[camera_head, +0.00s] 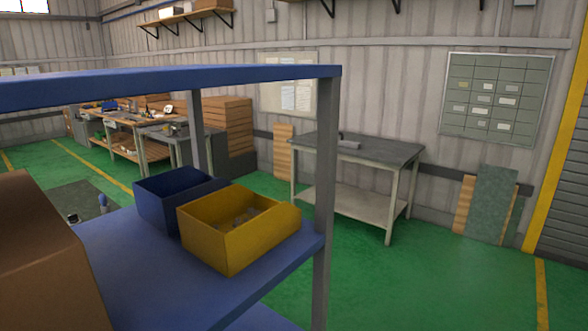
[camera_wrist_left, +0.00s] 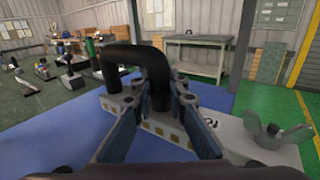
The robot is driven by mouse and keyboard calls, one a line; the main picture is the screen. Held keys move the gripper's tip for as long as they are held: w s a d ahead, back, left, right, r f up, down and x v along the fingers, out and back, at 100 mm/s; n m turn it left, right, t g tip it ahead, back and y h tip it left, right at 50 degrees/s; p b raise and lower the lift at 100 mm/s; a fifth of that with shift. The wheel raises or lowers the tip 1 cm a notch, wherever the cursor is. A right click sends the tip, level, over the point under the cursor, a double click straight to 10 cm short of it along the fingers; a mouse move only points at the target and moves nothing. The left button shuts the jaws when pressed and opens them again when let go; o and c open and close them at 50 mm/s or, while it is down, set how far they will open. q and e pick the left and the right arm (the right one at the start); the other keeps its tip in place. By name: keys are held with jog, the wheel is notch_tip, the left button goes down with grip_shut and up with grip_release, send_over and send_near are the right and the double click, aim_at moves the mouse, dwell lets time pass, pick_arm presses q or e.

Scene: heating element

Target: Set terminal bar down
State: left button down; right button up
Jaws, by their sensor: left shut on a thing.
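In the left wrist view, my left gripper (camera_wrist_left: 157,106) is shut on the terminal bar (camera_wrist_left: 166,132), a pale grey bar with several small yellowish squares along its side. The bar runs across between the two fingers and sticks out past both. A thick black bent tube (camera_wrist_left: 126,56) rises at the bar; I cannot tell whether it is joined to it. A blue surface (camera_wrist_left: 60,135) lies below; whether the bar touches it I cannot tell. The head view shows neither gripper and no terminal bar. My right gripper is in neither view.
In the head view, a blue shelf (camera_head: 150,290) carries a dark blue bin (camera_head: 165,205) and a yellow bin (camera_head: 235,245), with a grey post at its corner. A brown box (camera_head: 40,260) stands at left. A grey piece with a winged part (camera_wrist_left: 272,143) lies right in the wrist view.

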pick_arm(q)
jog(key=s+r, duration=0.4)
jog(key=s, duration=0.1)
jog(key=shift+s+a+y, duration=0.3)
jog(key=shift+s+a, duration=0.05)
jog(key=shift+a, duration=0.1)
jog(key=shift+d, duration=0.1)
dwell(0.4)
